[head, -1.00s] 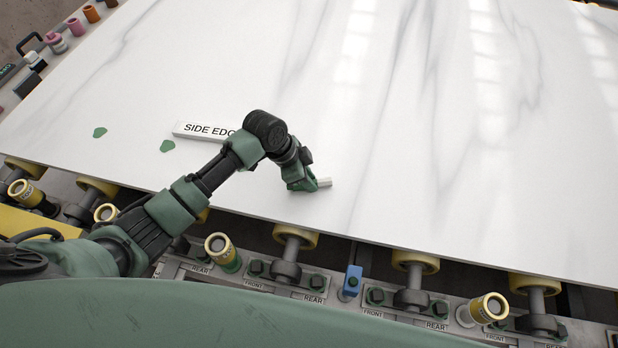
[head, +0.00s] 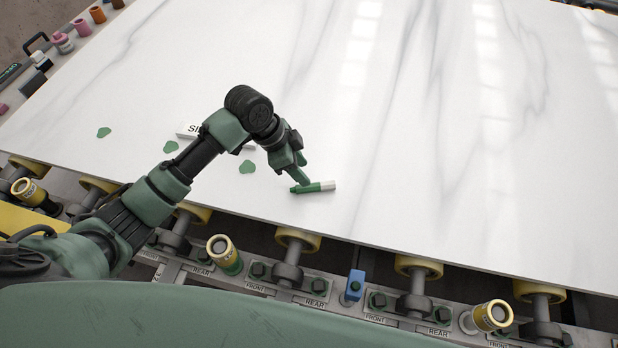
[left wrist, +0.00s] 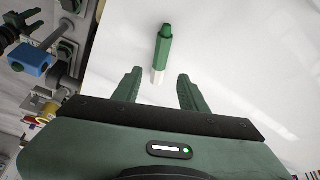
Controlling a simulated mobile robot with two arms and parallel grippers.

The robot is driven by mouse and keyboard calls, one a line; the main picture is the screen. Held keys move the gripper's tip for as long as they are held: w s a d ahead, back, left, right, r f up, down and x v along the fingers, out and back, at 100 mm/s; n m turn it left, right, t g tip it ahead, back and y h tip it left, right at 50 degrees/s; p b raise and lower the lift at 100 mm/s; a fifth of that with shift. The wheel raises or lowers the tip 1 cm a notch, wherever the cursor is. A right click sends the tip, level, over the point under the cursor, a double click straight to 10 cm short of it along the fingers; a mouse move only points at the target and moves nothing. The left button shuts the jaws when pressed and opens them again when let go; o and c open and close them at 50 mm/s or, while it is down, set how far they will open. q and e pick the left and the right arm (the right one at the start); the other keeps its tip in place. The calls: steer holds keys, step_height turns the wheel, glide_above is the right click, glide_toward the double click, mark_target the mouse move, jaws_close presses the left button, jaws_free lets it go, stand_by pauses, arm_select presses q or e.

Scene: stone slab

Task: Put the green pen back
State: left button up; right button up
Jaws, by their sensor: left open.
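The green pen (head: 306,188) with a white end lies on the white marble slab (head: 420,140), near its front edge. My left gripper (head: 300,172) is just above and behind the pen in the head view, with its fingers apart. In the left wrist view the pen (left wrist: 163,52) lies beyond the open fingertips (left wrist: 160,76), roughly in line with the gap between them, its white end nearer. Nothing is held. My right gripper is not in view.
A white "SIDE EDGE" bar (head: 188,130) lies partly hidden behind my left arm. Green patches (head: 247,167) are on the slab. Yellow-topped cylinders (head: 221,247) and a blue block (head: 354,284) line the front rail. Small items (head: 62,42) stand at the far left. The slab's right side is clear.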

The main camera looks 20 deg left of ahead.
arm_select(q)
steer(key=shift+v, duration=2.3)
